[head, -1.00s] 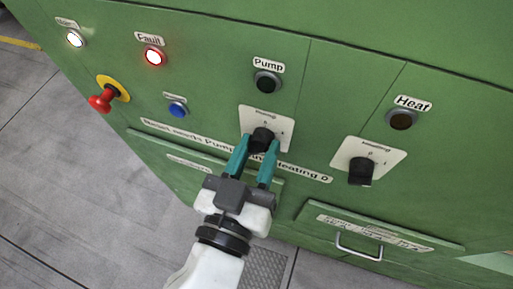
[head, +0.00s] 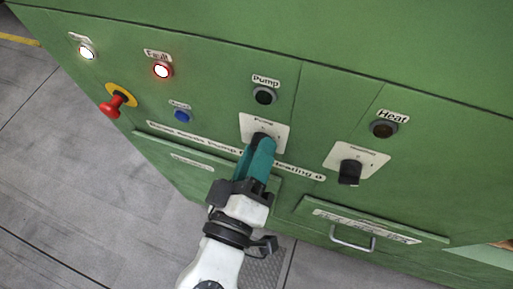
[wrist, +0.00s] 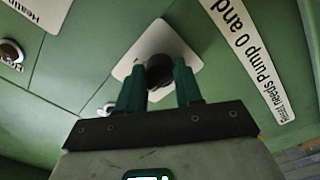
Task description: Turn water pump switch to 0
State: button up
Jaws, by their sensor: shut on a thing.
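The pump switch is a black knob (wrist: 160,73) on a white plate (head: 279,134) under the "Pump" label on the green cabinet. My gripper (head: 262,146) has its teal fingers at this knob and covers most of it in the head view. In the wrist view the two fingers (wrist: 160,80) stand on either side of the knob and are shut on it. The knob's pointer and most of the plate's marks are hidden or too small to read.
A similar heating knob (head: 349,172) sits to the right under the dark Heat lamp (head: 383,129). The pump lamp (head: 264,96) is dark. To the left are a lit red Fault lamp (head: 162,71), a blue button (head: 182,116) and a red emergency knob (head: 112,107). A drawer handle (head: 352,240) sits lower right.

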jog(key=shift+n, duration=0.6)
jog(key=o, duration=1)
jog(key=shift+s+a, duration=0.1)
jog(key=b+v, duration=0.2)
jog(key=v, duration=0.8)
jog(key=shift+s+a, duration=0.1)
jog(key=shift+s, duration=0.2)
